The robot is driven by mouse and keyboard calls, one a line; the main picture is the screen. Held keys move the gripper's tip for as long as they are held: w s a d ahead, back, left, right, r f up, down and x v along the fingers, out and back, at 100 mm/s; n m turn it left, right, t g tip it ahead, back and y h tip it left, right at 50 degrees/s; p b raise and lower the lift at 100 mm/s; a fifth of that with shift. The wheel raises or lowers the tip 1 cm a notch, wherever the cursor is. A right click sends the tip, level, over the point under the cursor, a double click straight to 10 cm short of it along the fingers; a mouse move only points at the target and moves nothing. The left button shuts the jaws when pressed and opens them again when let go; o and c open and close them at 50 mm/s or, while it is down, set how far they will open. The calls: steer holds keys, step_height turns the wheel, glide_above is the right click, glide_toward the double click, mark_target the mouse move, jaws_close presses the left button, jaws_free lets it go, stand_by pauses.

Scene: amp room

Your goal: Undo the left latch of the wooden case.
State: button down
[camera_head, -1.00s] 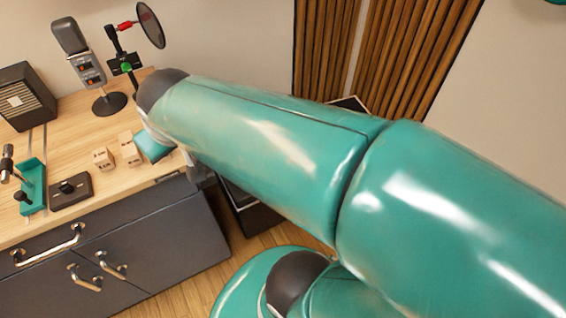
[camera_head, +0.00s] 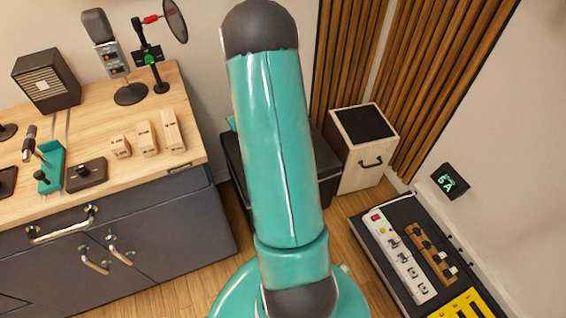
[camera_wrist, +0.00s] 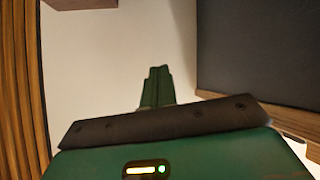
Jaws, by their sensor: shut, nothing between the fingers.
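A pale wooden box (camera_head: 365,172) with a black top panel and a dark handle on its front stands on the floor by the slatted wall. I cannot tell whether it is the wooden case, and no latch can be made out in either view. My gripper (camera_wrist: 157,86) shows in the wrist view as two green fingers pressed together, shut and empty, in front of a pale wall. In the head view my gripper is hidden behind my arm.
A wooden-topped cabinet (camera_head: 100,145) on the left holds a microphone (camera_head: 108,45), small wooden blocks (camera_head: 147,138) and a grey speaker (camera_head: 45,82). A dark box stands behind my arm. A low dark unit (camera_head: 405,250) with switches lies at right. Wooden floor shows between.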

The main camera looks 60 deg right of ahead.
steer(key=s+d+f+m+t+h, duration=0.1)
steer(key=s+d+f, duration=0.1)
steer(key=s+f, duration=0.45)
steer(key=s+d+f+m+t, duration=0.1)
steer(key=s+d+f, duration=0.15)
steer(key=f, duration=0.65)
steer(key=s+d+f+m+t+h, duration=0.1)
steer(key=s+d+f, duration=0.1)
steer(key=s+f, duration=0.5)
steer(key=f+x, duration=0.1)
steer(key=x, duration=0.8)
steer(key=shift+a, duration=0.35)
steer(key=shift+f, duration=0.2)
